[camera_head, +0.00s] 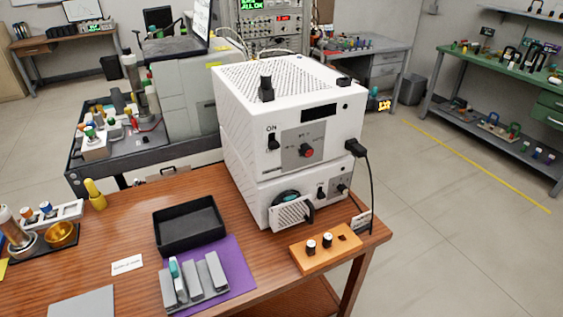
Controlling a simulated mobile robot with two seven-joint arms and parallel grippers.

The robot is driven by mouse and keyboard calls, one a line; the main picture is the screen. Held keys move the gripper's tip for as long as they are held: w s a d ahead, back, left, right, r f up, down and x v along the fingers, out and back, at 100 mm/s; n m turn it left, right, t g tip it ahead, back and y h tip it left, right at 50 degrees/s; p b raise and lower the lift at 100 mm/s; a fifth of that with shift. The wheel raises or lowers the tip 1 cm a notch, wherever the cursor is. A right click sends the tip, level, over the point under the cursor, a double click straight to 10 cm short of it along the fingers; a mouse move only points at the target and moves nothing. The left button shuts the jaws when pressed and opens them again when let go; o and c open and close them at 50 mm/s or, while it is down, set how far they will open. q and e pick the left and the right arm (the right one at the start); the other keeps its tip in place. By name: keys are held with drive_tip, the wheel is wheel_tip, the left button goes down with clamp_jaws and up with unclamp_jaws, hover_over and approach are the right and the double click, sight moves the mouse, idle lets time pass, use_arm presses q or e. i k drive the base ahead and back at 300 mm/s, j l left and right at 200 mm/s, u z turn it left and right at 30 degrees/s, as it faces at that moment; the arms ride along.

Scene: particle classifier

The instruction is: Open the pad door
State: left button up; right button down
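A white two-part machine (290,120) stands at the right part of the wooden table. Low on its front is a small white slotted panel (288,215), likely the pad door, with a black handle (309,214) at its right side. A dark round part (285,197) shows just above and behind the panel. I cannot tell for sure whether the panel is shut or ajar. Neither of my grippers is in view.
An orange block (325,249) with black-and-white knobs sits in front of the machine. A black tray (189,226) and a grey rack (196,283) on a purple mat (240,272) lie to the left. A black cable (371,190) hangs at the machine's right.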

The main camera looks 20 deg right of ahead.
sight(284, 216)
drive_tip(key=z, duration=0.7)
drive_tip(key=i+l+u, duration=0.15)
drive_tip(key=l, duration=0.2)
drive_tip(key=i+l+u, duration=0.2)
drive_tip(key=l, duration=0.2)
drive_tip(key=k, duration=0.05)
